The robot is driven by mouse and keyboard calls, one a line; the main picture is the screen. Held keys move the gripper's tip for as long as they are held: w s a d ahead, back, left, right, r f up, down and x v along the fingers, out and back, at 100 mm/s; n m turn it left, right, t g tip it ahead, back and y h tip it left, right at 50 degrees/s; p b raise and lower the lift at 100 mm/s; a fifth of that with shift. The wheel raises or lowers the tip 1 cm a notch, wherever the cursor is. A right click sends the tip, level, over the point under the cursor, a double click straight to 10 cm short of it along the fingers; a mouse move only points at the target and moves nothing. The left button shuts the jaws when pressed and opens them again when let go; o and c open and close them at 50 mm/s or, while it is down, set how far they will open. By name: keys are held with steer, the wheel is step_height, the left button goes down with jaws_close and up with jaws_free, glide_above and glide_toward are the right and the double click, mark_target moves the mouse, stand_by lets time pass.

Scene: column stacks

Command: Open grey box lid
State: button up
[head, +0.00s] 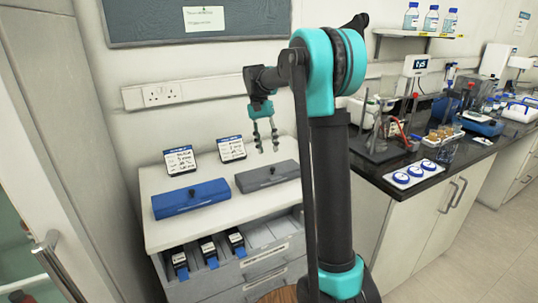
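The grey box (267,176) is a flat, long box on top of the white cabinet (225,224). Its lid looks closed, with a small dark knob near the middle. My gripper (267,149) points down above the rear of the grey box, with its fingers spread apart and nothing between them. The fingertips appear a little above the box, but the exact gap is hard to tell. My arm hides the area just right of the box.
A blue box (190,198) with a dark knob lies to the left. Two label cards (180,160) (231,149) stand behind the boxes. An open drawer (220,250) below holds several black-and-blue items. A dark bench (430,165) with lab equipment stands at right.

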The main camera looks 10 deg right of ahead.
steer(key=d+v, duration=0.1)
steer(key=v, duration=0.7)
steer(key=shift+a, duration=0.45)
